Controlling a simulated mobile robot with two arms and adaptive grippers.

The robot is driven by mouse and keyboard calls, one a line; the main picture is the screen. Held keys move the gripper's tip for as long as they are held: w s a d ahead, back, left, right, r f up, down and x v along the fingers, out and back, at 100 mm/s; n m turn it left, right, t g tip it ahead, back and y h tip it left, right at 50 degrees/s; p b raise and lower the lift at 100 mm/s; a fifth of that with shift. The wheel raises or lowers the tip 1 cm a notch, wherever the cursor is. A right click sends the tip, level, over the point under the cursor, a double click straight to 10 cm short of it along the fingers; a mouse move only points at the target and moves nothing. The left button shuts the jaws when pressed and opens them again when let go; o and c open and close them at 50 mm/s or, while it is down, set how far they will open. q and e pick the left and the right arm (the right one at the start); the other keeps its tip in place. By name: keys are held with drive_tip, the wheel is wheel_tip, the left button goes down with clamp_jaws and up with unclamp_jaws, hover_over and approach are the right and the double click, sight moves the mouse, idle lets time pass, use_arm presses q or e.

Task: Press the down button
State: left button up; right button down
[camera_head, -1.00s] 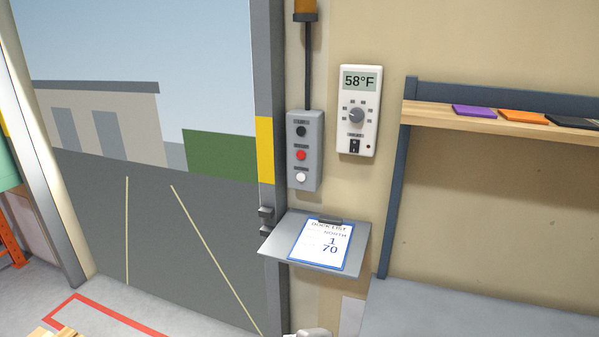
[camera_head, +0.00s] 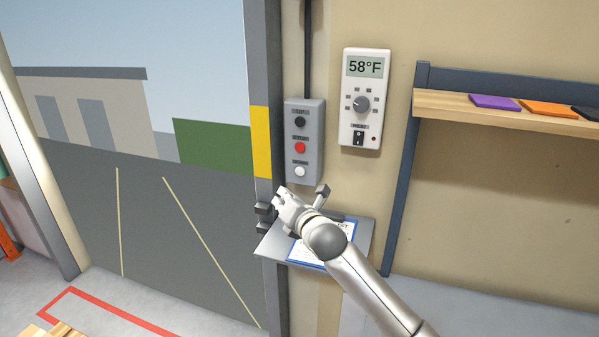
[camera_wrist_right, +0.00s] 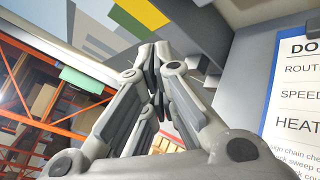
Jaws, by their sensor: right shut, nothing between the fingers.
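A grey control box (camera_head: 304,142) hangs on the wall beside the door post. It has a black button (camera_head: 300,122) at the top, a red button (camera_head: 300,147) in the middle and a white button (camera_head: 300,171) at the bottom. The small labels are too blurred to read. My right gripper (camera_head: 281,194) is below the white button, above the small shelf, apart from the box as far as I can tell. In the right wrist view its fingers (camera_wrist_right: 154,62) are closed together with nothing between them. The buttons do not show there. My left gripper is not in view.
A small grey shelf (camera_head: 268,243) holds a clipboard (camera_head: 306,258), partly hidden by my right arm. A white thermostat (camera_head: 365,98) reading 58°F is right of the box. A wooden shelf (camera_head: 447,105) is further right. The open doorway is at left.

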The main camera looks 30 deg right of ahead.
sight(300, 171)
drive_tip(key=shift+w+d+b, duration=0.65)
drive_tip(key=shift+w+d, duration=0.85)
drive_tip(key=shift+d, duration=0.2)
drive_tip(key=shift+w+d+b, duration=0.65)
drive_tip(key=shift+w+d, duration=0.85)
drive_tip(key=shift+d, duration=0.15)
drive_tip(key=shift+f, duration=0.1)
drive_tip(key=shift+w+d, duration=0.25)
drive_tip(key=shift+d, duration=0.05)
